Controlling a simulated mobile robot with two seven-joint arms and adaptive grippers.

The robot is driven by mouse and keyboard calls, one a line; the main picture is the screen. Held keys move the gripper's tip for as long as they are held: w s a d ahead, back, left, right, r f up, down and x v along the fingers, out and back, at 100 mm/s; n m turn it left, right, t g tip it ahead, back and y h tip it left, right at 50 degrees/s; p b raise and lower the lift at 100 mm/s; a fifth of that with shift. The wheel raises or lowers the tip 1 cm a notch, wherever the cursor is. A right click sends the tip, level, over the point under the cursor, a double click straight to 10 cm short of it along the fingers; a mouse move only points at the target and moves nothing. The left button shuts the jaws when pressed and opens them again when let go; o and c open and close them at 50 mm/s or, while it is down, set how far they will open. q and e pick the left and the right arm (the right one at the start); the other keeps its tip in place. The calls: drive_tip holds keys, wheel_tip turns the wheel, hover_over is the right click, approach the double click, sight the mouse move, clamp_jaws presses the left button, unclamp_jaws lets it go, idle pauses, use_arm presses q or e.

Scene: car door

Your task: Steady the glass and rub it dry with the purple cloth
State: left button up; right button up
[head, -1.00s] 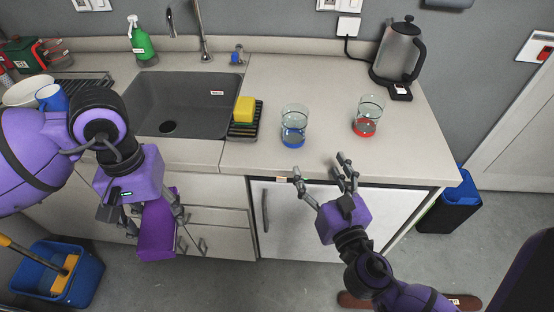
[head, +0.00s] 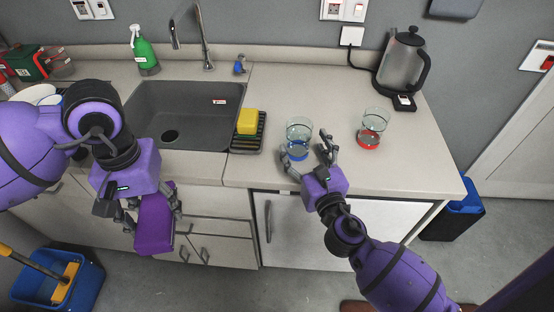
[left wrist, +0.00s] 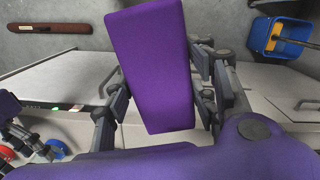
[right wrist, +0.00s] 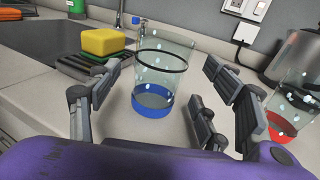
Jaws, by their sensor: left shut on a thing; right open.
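The purple cloth (head: 155,222) hangs in my left gripper (head: 150,208), in front of the drawers and below the counter edge. The left wrist view shows the cloth (left wrist: 150,65) between the fingers. A clear glass with a blue base (head: 299,132) stands upright on the counter. The right wrist view shows water drops on this glass (right wrist: 162,70) and a dark ring around it. My right gripper (head: 310,150) is open, its fingers on either side of the blue-based glass at its near side. A second glass with a red base (head: 373,127) stands to the right, also with drops.
A yellow sponge (head: 247,121) on a black rack (head: 262,131) lies left of the blue-based glass, beside the sink (head: 178,115). A kettle (head: 404,65) stands at the back right. The front right counter (head: 420,170) is clear.

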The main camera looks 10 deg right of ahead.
sight(302, 145)
use_arm(q)
drive_tip(key=shift+r, duration=0.4)
use_arm(e)
drive_tip(key=shift+w+a, duration=0.15)
drive_tip(key=shift+w, duration=2.05)
drive_tip(key=c, duration=1.4)
drive_tip(key=shift+c, duration=0.2)
